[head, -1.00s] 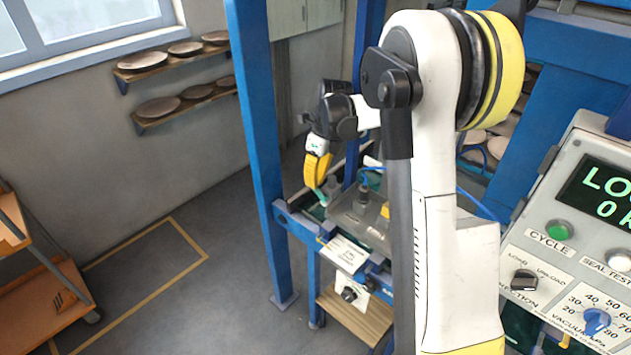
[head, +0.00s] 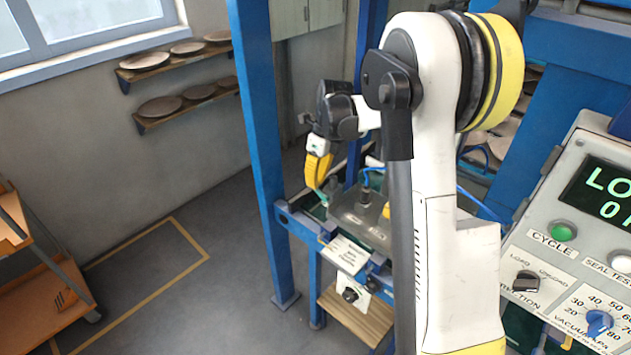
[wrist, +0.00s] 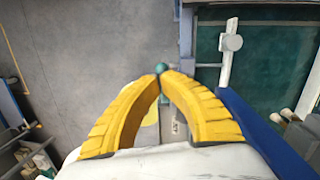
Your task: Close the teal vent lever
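The teal vent lever (wrist: 161,68) shows in the wrist view as a small round knob right at my fingertips, with a bit of teal below it between the fingers. My gripper (wrist: 161,77) has two ribbed yellow fingers that arch together and come nearly tip to tip at the lever, closed about it. In the head view, my gripper (head: 317,186) points down at the left end of the bench fixture, and the teal lever (head: 323,201) shows just under its tips. The lever's pivot is mostly hidden by the fingers.
A blue upright post (head: 257,150) stands just left of the fixture. A grey block (head: 362,217) with a blue hose sits right of the gripper. The control panel (head: 575,245) is at right. An orange cart (head: 40,285) stands at far left, with open floor between.

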